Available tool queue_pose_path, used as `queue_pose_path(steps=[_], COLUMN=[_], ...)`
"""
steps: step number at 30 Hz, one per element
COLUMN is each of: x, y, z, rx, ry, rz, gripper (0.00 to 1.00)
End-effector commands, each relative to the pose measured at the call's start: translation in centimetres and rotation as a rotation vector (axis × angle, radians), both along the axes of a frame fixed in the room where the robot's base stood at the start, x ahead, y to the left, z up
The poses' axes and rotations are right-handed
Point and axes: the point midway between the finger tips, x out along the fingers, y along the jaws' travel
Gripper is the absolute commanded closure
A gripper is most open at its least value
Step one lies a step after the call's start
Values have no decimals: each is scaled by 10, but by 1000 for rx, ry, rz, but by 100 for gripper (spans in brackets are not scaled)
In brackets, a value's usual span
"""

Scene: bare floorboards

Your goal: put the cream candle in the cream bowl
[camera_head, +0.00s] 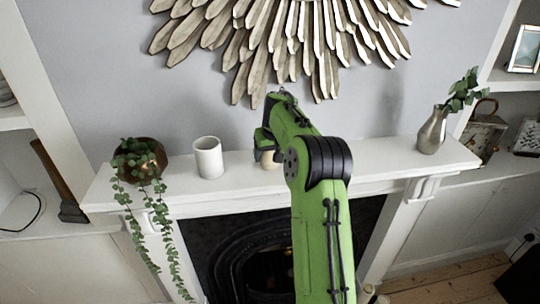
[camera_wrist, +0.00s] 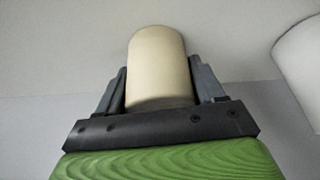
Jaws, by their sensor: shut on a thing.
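The cream candle (camera_wrist: 158,70) is a plain pale cylinder. It stands between the two dark fingers of my gripper (camera_wrist: 160,80) in the wrist view, and the gripper is shut on it. In the head view a little of the candle (camera_head: 268,160) shows under my gripper (camera_head: 265,146), over the white mantel shelf; my arm hides the rest. I cannot tell whether its base touches the shelf. I cannot make out a cream bowl in either view.
A white cylindrical pot (camera_head: 208,157) stands on the mantel shelf (camera_head: 240,180) to the left of my gripper. A brown planter (camera_head: 145,168) with trailing leaves is farther left. A metal vase (camera_head: 432,132) stands at the right end. A sunburst decoration (camera_head: 290,45) hangs above.

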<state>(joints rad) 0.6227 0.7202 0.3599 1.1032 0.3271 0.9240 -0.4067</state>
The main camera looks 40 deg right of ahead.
Motion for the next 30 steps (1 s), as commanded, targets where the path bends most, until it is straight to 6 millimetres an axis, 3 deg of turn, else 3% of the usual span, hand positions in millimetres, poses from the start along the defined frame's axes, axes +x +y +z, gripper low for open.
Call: queue_pose_path(steps=[1, 4, 10, 21, 25, 30], x=[0, 0, 0, 1, 0, 0], y=[0, 0, 0, 0, 0, 0], z=[-1, 0, 4, 90, 101, 101], rx=[0, 0, -1, -2, -1, 0], ry=[1, 0, -1, -3, 0, 1], rz=[0, 0, 0, 1, 0, 0], gripper=[62, 75, 75, 75, 75, 75])
